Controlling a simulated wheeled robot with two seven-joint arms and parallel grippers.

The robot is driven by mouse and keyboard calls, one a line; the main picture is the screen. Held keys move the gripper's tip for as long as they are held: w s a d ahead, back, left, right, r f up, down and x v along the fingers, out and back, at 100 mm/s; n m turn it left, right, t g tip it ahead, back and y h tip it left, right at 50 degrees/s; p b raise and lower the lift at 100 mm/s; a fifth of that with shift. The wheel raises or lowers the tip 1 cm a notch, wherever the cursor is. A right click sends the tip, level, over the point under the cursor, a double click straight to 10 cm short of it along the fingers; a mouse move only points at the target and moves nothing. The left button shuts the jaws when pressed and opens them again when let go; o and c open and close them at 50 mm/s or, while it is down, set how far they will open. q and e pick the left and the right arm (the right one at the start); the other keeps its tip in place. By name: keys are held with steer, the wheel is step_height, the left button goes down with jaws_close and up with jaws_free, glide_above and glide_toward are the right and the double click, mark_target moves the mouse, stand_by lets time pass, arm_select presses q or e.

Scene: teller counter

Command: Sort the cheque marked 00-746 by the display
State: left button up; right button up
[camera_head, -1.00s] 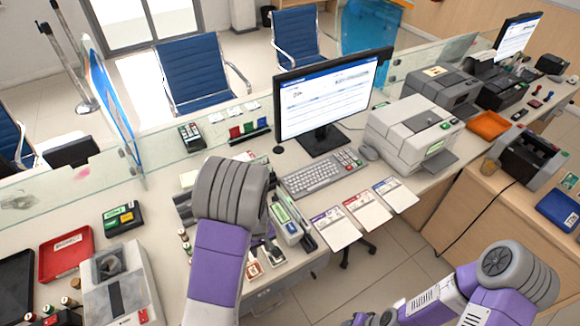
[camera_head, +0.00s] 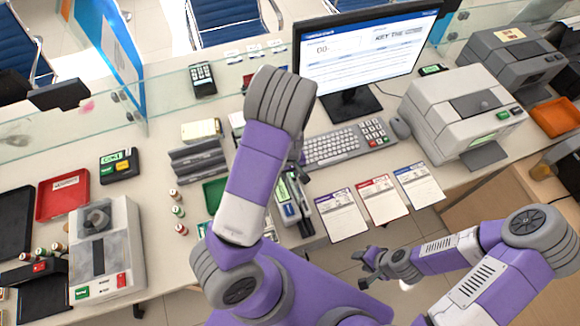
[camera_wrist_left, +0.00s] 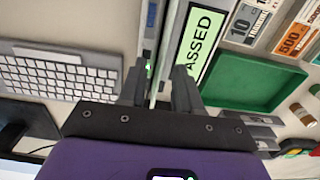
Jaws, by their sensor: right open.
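The monitor (camera_head: 365,50) shows a form with "00-" and "KEY THE". A cheque machine (camera_head: 291,205) with a green screen stands on the counter; in the left wrist view its screen (camera_wrist_left: 203,38) reads "PASSED". A thin pale strip (camera_wrist_left: 160,50), perhaps a cheque edge-on, stands beside that screen. No cheque number is readable. My left gripper (camera_wrist_left: 158,82) is open, with its fingers apart on either side of the strip; my forearm mostly hides it in the head view. My right gripper (camera_head: 366,270) is open and empty, before the counter's front edge.
Purple (camera_head: 341,214), red (camera_head: 381,199) and blue (camera_head: 418,185) headed cards lie along the counter's front edge. The keyboard (camera_head: 348,144) is behind them. A green tray (camera_wrist_left: 255,78) is beside the machine. A printer (camera_head: 462,112) stands right, a red tray (camera_head: 62,194) left.

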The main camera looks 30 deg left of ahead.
arm_select(q)
steer(key=shift+f, duration=0.8)
jaws_close()
steer(key=shift+r, duration=0.1)
step_height(320, 180, up, 11)
steer(key=p, duration=1)
steer(key=shift+r+p, duration=0.2)
steer(key=shift+p, duration=0.15)
stand_by(0.4)
stand_by(0.4)
